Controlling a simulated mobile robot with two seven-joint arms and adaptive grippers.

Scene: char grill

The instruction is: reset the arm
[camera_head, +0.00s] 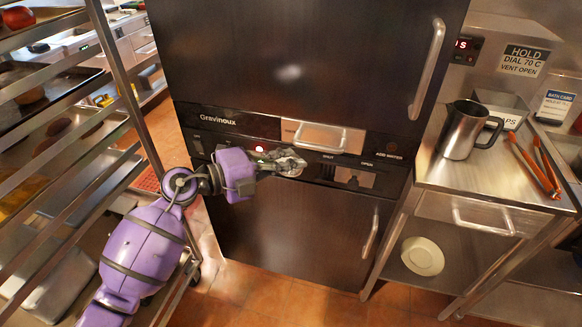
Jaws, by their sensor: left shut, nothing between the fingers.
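My left arm, purple with dark joints, comes in from the lower left. Its gripper (289,162) is shut and empty, in front of the control panel of the dark Gravinoux cabinet (295,225). I cannot tell whether the fingertips touch the panel. A small metal drawer or handle (320,135) sits just above and right of the gripper. A lit button (259,148) shows beside the gripper. My right gripper is not in the picture.
A metal rack with trays (85,127) stands close on the left. On the right, a steel counter (450,174) holds a metal pitcher (464,132) and orange-handled tongs (535,165). A pale plate (422,256) is on the shelf below. Tiled floor (290,300) is open in front.

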